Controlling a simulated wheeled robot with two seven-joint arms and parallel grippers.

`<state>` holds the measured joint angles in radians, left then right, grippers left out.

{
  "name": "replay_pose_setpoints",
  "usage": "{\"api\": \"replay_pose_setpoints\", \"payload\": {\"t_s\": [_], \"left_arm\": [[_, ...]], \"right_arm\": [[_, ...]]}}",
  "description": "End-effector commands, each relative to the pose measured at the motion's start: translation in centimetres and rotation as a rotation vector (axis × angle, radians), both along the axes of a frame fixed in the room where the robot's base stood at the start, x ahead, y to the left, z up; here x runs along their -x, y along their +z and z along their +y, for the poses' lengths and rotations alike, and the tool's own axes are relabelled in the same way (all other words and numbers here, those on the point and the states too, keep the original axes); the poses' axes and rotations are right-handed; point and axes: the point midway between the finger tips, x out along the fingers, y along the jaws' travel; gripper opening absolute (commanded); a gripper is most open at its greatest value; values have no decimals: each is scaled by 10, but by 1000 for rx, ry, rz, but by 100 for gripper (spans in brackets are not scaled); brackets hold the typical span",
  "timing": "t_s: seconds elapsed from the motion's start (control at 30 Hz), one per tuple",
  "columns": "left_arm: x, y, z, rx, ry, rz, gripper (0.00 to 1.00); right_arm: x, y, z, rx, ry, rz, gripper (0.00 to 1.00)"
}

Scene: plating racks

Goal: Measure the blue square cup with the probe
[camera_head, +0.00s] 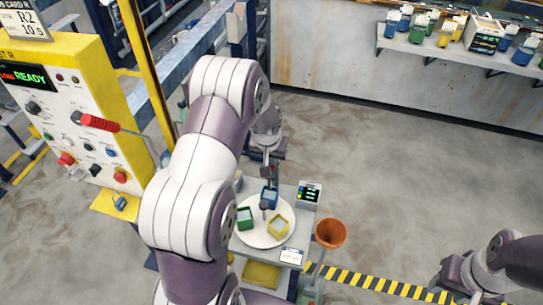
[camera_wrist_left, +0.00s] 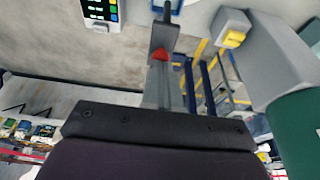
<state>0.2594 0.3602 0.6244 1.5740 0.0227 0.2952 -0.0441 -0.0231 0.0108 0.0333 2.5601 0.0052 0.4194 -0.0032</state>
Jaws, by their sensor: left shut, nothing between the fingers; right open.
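The blue square cup (camera_head: 269,196) stands on a round white plate (camera_head: 252,238) on the cart, at its far side. A green square cup (camera_head: 245,218) and a yellow square cup (camera_head: 278,226) stand on the same plate. My left gripper (camera_head: 267,202) points down at the blue cup and partly covers it; whether it touches cannot be told. It is shut with nothing in it, and its fingers also show in the left wrist view (camera_wrist_left: 163,45). I cannot make out a separate probe. My right gripper (camera_head: 452,288) is open at the lower right, away from the cart.
A small meter (camera_head: 310,193) stands on the cart right of the plate. An orange funnel (camera_head: 330,233) is at the cart's right. A yellow control panel (camera_head: 75,110) stands at the left. A wall shelf (camera_head: 450,52) holds several containers. The floor right of the cart is open.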

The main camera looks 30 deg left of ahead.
Motion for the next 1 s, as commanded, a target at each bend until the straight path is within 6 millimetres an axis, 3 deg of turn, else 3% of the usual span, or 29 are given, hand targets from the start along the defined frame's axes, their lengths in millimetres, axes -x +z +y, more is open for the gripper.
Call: {"api": "replay_pose_setpoints", "payload": {"t_s": [0.17, 0.4, 0.5, 0.87, 1.0], "left_arm": [[0, -7, 0, 0, 0, 0, 0], [0, -54, 0, 0, 0, 2, 0], [0, -66, 0, 0, 0, 1, 0], [3, -66, -1, 2, 0, 10, 0], [1, -50, -1, 2, -1, 8, 0]], "right_arm": [[0, -6, 0, 0, 0, 0, 43], [0, -44, 0, 0, 0, 0, 43], [0, -52, 0, 0, 0, 1, 43], [0, -48, 0, 0, 0, 0, 43], [0, -36, 0, 0, 0, 0, 43]]}}
